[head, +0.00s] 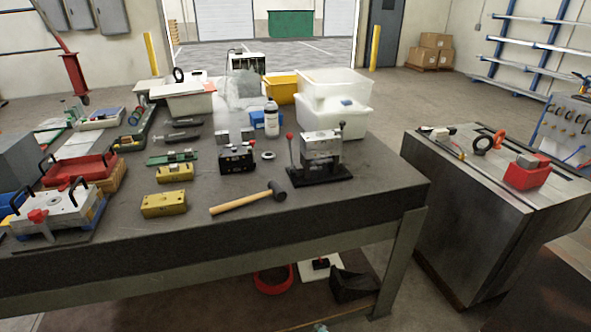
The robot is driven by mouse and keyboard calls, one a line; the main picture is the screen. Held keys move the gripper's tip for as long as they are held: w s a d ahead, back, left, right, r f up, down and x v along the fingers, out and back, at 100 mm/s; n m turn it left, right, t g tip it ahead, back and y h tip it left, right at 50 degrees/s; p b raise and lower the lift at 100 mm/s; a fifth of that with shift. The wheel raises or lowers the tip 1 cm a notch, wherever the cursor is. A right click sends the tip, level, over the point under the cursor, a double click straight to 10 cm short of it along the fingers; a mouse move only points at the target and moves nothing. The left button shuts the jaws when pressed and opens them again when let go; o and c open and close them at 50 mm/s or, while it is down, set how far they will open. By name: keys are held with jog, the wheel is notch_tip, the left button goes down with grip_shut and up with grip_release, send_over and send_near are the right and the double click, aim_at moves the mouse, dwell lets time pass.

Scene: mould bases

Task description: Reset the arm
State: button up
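No part of my arm and no gripper shows in the head view, so I cannot see its pose or whether it holds anything. A large dark workbench (330,222) fills the left and middle of the view. On it stands a metal mould base (321,147) on a black plate, with red-knobbed and black-knobbed levers. Another mould block (50,215) with black handles and a red knob sits at the front left.
White bins (331,102) stand at the back. A metal cabinet (465,215) with a red bin (526,175) stands right, across a floor gap. Open floor lies behind.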

jog(key=s+d+r+m+t, duration=0.1)
jog(key=s+d+m+t, duration=0.3)
jog(key=s, duration=0.8)
jog(key=s+d+m, duration=0.3)
jog(key=s+d, duration=0.2)
jog(key=s, duration=0.8)
jog(key=s+d+r+m+t+h, duration=0.1)
jog(key=s+r+m, duration=0.2)
jog(key=s+r, duration=0.6)
jog(key=s+d+r+m+t+h, duration=0.1)
jog(key=s+d+r+m+t, duration=0.1)
jog(key=s+r, duration=0.7)
notch_tip(320, 180, up, 3)
jog(key=shift+d+m, duration=0.3)
jog(key=shift+m, duration=0.4)
